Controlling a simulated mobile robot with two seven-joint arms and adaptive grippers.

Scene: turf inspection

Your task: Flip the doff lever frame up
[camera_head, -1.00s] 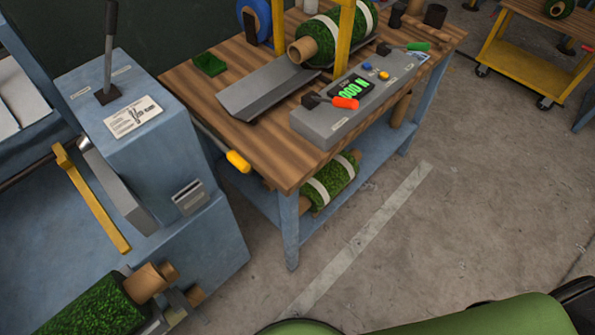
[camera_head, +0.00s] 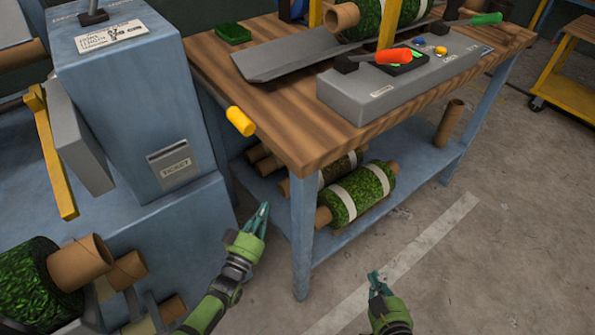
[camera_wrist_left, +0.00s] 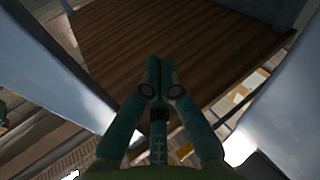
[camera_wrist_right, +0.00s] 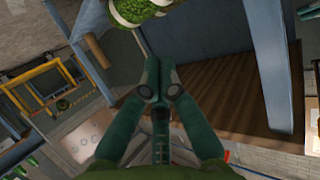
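No part is labelled as the doff lever frame, and I cannot tell which it is. A yellow bar (camera_head: 52,155) stands beside a grey plate on the blue machine at left. A yellow upright frame (camera_head: 388,22) stands over the turf roll on the bench. My left gripper (camera_head: 264,206) is shut and empty, below the yellow grip and left of the bench leg. My right gripper (camera_head: 375,276) is shut and empty over the floor.
The wooden workbench (camera_head: 285,125) carries a grey control box (camera_head: 365,98) with red and green handles. Turf rolls (camera_head: 358,194) lie on its lower shelf. The blue machine (camera_head: 130,90) holds a turf roll (camera_head: 28,280) at lower left.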

